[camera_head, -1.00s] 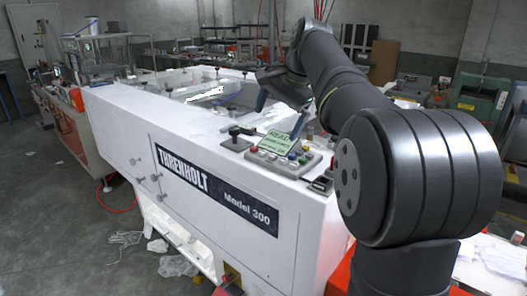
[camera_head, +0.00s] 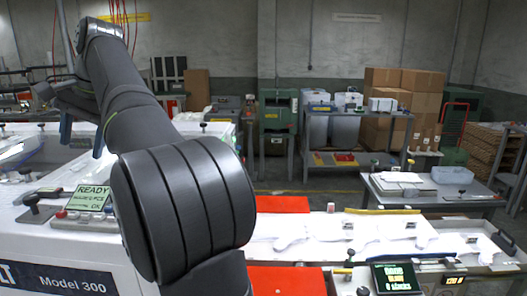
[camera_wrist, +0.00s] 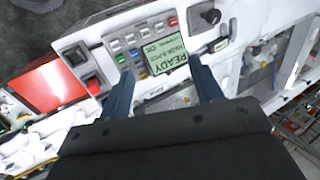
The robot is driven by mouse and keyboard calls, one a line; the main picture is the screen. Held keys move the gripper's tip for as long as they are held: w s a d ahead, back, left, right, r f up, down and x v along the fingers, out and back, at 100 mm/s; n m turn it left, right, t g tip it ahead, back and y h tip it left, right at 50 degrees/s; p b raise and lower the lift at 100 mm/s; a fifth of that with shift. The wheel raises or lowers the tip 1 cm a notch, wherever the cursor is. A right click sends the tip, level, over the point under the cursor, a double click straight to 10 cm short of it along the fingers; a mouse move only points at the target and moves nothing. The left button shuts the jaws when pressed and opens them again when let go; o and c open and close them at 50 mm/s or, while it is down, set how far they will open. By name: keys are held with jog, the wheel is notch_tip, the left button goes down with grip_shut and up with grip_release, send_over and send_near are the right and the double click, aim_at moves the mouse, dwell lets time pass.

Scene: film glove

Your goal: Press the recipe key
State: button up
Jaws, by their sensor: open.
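The control panel (camera_head: 86,219) sits on the white Model 300 machine, with a green READY display (camera_head: 92,197). Key labels are too small to read, so I cannot tell which is the recipe key. My gripper (camera_head: 82,138) is open and empty above the machine. In the wrist view its two blue fingers (camera_wrist: 162,68) spread on either side of the display; contact with the panel does not show.
A black lever knob (camera_head: 37,208) stands left of the panel. In the wrist view a black knob (camera_wrist: 210,16) and a red plate (camera_wrist: 50,86) flank it. A second console with a dark screen (camera_head: 397,278) stands at lower right. Shelves and cardboard boxes (camera_head: 402,88) stand behind.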

grip_shut()
dwell(1.4)
